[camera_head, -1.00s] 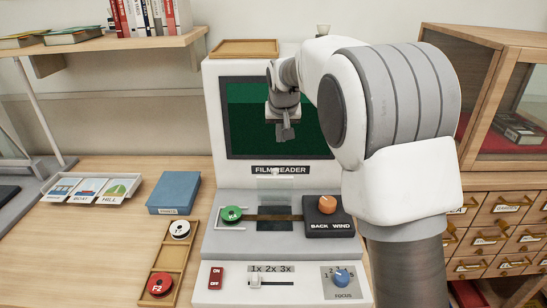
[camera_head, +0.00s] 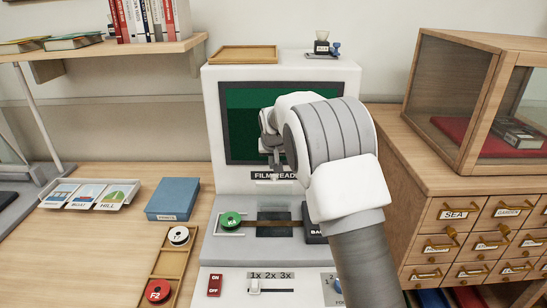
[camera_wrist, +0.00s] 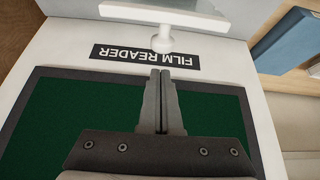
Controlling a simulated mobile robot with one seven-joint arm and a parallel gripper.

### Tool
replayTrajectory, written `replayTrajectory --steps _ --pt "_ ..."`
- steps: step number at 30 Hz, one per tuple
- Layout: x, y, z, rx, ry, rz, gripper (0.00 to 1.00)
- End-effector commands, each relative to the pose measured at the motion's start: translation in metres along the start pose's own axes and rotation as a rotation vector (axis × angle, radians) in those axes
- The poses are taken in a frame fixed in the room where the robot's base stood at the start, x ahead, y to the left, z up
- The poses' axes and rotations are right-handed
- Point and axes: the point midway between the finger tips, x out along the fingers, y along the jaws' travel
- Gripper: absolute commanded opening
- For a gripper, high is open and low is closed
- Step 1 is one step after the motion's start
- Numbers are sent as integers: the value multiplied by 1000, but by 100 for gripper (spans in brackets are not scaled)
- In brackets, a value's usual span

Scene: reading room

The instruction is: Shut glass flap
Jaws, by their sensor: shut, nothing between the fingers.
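The film reader (camera_head: 236,178) stands on the desk with a green screen. Its glass flap (camera_head: 272,192) is a pale clear pane standing raised above the dark film gate (camera_head: 274,224), and part of its outline is hard to make out. In the wrist view the flap (camera_wrist: 205,14) and its round white knob (camera_wrist: 162,41) show just beyond my fingertips. My gripper (camera_head: 276,168) is shut and empty, pointing down in front of the screen's lower edge. In the wrist view my gripper (camera_wrist: 161,74) has its fingers together, apparently short of the knob.
A green reel (camera_head: 231,220) sits left of the gate. My arm partly hides the black wind box (camera_head: 313,232) and the focus panel. A tray with reels (camera_head: 172,262), a blue box (camera_head: 173,196) and picture cards lie left. A wooden drawer cabinet (camera_head: 400,190) with a glass case stands right.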

Motion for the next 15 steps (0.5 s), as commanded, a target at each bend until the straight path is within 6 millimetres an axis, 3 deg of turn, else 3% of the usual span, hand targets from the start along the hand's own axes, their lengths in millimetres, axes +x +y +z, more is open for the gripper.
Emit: replayTrajectory --steps 6,15 --pt "-6 0 18 -1 -1 1 0" --pt "-8 0 23 -1 -1 1 0"
